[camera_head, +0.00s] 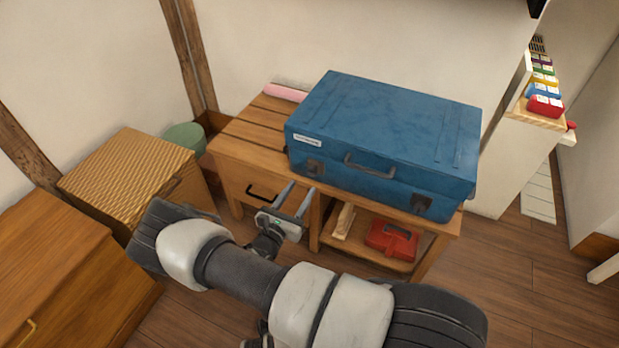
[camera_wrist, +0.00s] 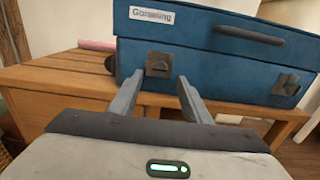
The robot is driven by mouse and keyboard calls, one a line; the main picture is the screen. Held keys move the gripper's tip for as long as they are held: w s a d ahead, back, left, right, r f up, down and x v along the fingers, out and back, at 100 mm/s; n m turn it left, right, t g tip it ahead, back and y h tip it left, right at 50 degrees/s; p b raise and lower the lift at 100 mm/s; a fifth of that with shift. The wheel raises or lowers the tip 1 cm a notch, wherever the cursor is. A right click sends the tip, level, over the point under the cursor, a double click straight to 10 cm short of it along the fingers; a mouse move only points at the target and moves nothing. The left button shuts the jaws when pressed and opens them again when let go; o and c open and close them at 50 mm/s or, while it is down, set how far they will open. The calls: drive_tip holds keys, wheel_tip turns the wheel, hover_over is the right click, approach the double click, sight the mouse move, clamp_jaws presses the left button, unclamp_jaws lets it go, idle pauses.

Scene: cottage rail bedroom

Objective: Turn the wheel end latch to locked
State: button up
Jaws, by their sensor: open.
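A blue suitcase (camera_head: 385,125) lies flat on a slatted wooden bench (camera_head: 235,150), its handle side facing me. The left latch (camera_head: 315,167) sits below the white label; the right latch (camera_head: 421,204) is past the handle. In the wrist view a dark wheel (camera_wrist: 110,64) shows at the suitcase's left end, beside the left latch (camera_wrist: 158,65). That latch is a dark plate with a small raised piece; I cannot tell its setting. My gripper (camera_head: 299,193) is open and empty before the left latch. In the wrist view its fingertips (camera_wrist: 160,82) flank the latch from the near side, with no clear contact.
A drawer with a black pull (camera_head: 262,192) is under the bench's left part. A red case (camera_head: 392,240) sits on its lower shelf. A pink roll (camera_head: 285,92) lies behind on the bench top. A wicker chest (camera_head: 125,180) and a wooden cabinet (camera_head: 50,255) stand left.

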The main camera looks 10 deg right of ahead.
sight(311, 173)
drive_tip(key=b+x, duration=0.1)
drive_tip(key=x, duration=0.6)
drive_tip(key=shift+w+d, duration=0.15)
drive_tip(key=shift+w, duration=0.05)
drive_tip(key=c, duration=1)
